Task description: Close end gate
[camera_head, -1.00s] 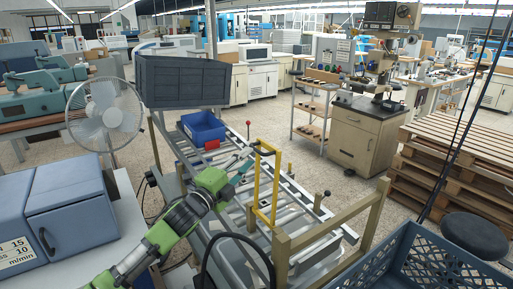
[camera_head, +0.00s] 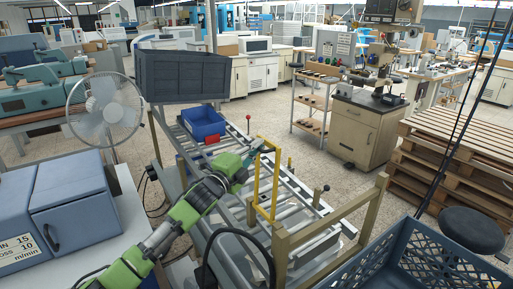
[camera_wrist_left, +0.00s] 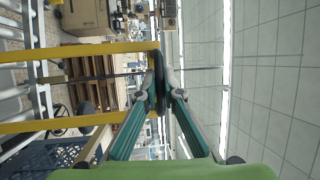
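The end gate is a yellow frame (camera_head: 275,185) standing roughly upright across the roller conveyor (camera_head: 230,165). My left gripper (camera_head: 262,149) is at the gate's upper part, on its left side in the head view. In the left wrist view its two fingers (camera_wrist_left: 162,82) come close together at the tips, right by the end of the yellow frame (camera_wrist_left: 90,48). A dark rounded piece lies behind or between the tips. I cannot tell whether the fingers touch the gate. My right gripper is out of view.
A blue bin (camera_head: 203,124) sits on the conveyor's far part. Wooden posts (camera_head: 281,256) and a blue crate (camera_head: 420,255) stand in front at the right. A fan (camera_head: 104,108) and a blue cabinet (camera_head: 70,205) are on the left. Pallets (camera_head: 450,165) are stacked at right.

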